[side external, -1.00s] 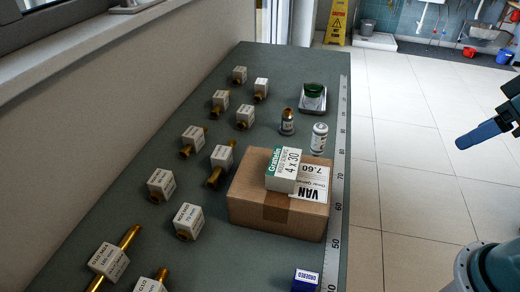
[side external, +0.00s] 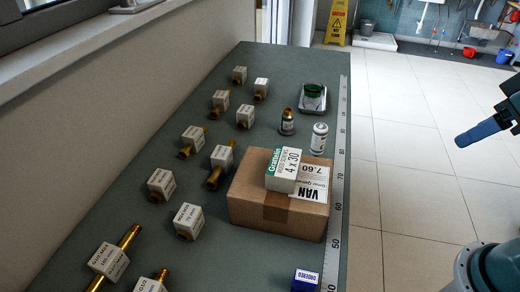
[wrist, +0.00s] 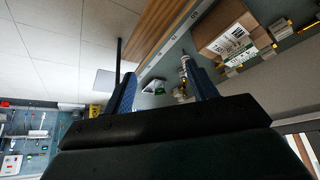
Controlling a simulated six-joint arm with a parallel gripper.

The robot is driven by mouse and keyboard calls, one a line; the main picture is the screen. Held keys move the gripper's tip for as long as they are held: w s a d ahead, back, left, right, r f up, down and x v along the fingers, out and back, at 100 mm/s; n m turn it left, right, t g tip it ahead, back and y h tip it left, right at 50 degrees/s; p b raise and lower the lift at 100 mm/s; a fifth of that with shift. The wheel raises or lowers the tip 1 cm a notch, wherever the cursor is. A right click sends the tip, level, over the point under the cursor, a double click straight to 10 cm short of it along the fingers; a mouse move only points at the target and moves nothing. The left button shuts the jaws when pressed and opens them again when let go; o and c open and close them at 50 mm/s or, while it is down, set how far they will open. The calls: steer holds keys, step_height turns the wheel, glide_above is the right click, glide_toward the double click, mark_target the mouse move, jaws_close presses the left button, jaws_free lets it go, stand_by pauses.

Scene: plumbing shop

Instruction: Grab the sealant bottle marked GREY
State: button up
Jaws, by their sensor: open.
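Two small bottles stand upright near the table's right edge, beyond the cardboard box. One is grey with a brown top (side external: 287,122); the other is white (side external: 319,138). Their labels are too small to read, so I cannot tell which is marked GREY. My gripper (wrist: 161,74) is open and empty, with two blue fingers. In the side view one blue finger (side external: 481,133) shows at the right, well off the table and apart from the bottles. In the wrist view small bottles (wrist: 184,68) show beyond the fingers, close beside the right finger and partly hidden by it.
A cardboard box (side external: 262,212) with a white-green carton (side external: 284,172) on top stands in front of the bottles. Several brass fittings with tagged blocks fill the left side. A ruler strip (side external: 340,160) lines the right edge.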

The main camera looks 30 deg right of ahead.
steer(key=w, duration=0.1)
steer(key=m+g, duration=0.6)
steer(key=m, duration=1.2)
glide_above(321, 127)
step_height(321, 127, down, 7)
steer(key=shift+r, duration=0.2)
steer(key=shift+f, duration=0.1)
steer(key=shift+f, duration=4.2)
